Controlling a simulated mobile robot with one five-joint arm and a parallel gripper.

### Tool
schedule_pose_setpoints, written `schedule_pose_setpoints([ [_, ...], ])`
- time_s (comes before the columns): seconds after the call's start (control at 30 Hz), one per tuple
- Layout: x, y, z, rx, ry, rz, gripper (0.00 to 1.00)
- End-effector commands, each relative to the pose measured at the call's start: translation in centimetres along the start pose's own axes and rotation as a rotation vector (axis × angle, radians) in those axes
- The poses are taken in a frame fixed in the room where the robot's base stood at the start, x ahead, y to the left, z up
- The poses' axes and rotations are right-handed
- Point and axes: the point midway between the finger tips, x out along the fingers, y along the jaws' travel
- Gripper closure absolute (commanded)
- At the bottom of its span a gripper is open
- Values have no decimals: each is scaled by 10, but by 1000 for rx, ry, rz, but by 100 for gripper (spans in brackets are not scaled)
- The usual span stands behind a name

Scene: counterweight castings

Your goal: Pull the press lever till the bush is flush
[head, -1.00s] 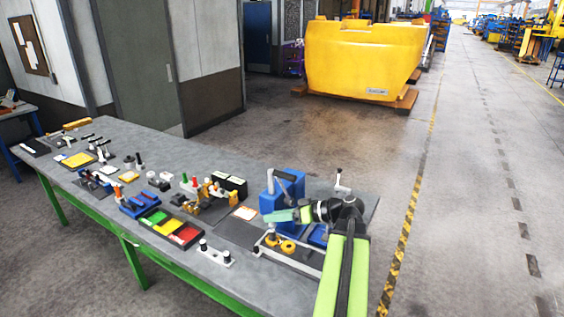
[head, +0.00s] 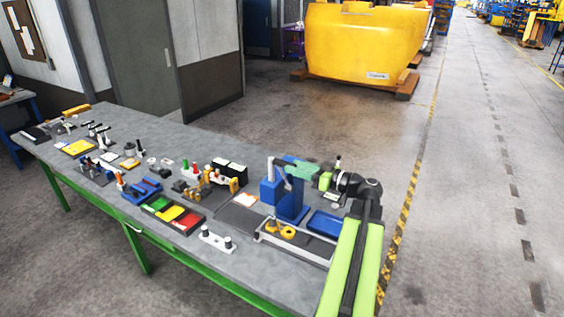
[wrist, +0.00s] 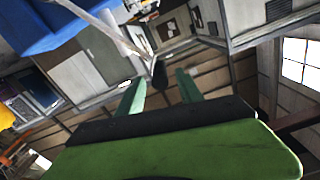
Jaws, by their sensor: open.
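The blue press (head: 291,207) stands near the right end of the bench. In the wrist view its blue body (wrist: 45,25) fills the top left corner. The press lever (wrist: 112,32) is a pale rod ending in a dark knob (wrist: 160,75). The knob appears between the tips of my gripper (wrist: 158,88), with background visible on both sides. My gripper, also in the head view (head: 292,168), is open at the height of the press top. I cannot tell how deep the knob lies between the fingers. The bush is too small to make out.
Two yellow round parts (head: 281,230) sit in a tray in front of the press. A blue tray (head: 325,224) lies to its right. Colored bins (head: 172,213) and several small fixtures cover the bench leftward. The floor right of the bench is clear.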

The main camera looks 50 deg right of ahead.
Motion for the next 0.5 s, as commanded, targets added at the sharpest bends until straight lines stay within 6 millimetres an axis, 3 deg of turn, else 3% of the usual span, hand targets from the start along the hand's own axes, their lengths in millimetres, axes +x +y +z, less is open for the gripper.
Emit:
schedule_pose_setpoints([
  [0.2, 47, 0, 0, 0, -1, -2, 57],
  [0.5, 67, 0, 0, 0, 0, 0, 57],
])
